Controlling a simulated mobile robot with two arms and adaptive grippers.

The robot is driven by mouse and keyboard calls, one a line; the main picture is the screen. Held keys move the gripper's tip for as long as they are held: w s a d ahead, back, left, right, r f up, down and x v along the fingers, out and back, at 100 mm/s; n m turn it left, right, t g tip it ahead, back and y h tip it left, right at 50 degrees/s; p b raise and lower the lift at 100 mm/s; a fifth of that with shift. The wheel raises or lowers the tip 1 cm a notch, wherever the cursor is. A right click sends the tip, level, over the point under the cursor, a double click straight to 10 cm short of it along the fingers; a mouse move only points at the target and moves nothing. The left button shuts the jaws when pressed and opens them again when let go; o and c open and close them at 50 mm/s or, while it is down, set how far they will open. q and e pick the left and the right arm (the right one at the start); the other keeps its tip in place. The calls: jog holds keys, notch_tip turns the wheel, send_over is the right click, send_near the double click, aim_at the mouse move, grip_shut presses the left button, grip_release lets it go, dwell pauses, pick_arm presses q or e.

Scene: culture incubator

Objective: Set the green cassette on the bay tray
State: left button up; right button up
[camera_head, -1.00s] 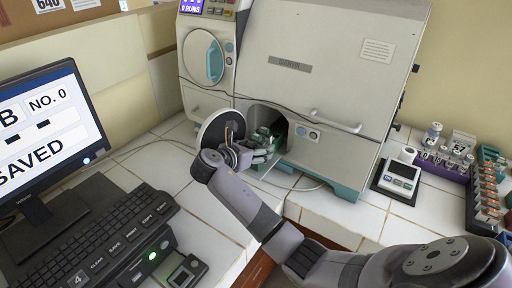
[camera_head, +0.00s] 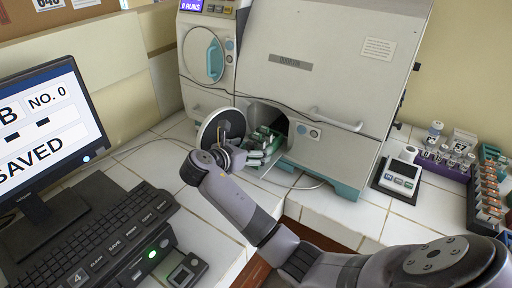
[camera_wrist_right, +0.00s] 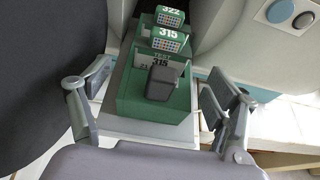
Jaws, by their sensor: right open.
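The green cassette (camera_wrist_right: 150,105), marked TEST and with a dark grey grip block on its front, sits upright on the pale grey bay tray (camera_wrist_right: 148,131) in the right wrist view. In the head view the cassette (camera_head: 255,153) shows small and partly covered at the mouth of the open bay. My right gripper (camera_wrist_right: 152,108) is open, one finger on each side of the cassette's near end, with gaps between the fingers and the cassette. In the head view my right gripper (camera_head: 238,155) is just in front of the bay opening. My left gripper is not in view.
The round bay door (camera_head: 221,127) stands open left of the opening. The incubator (camera_head: 325,75) is behind. Keyboard (camera_head: 100,235) and monitor (camera_head: 45,125) are at left; vial racks (camera_head: 440,160) at right.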

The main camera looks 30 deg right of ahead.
jog(key=v, duration=0.9)
jog(key=shift+d, duration=0.1)
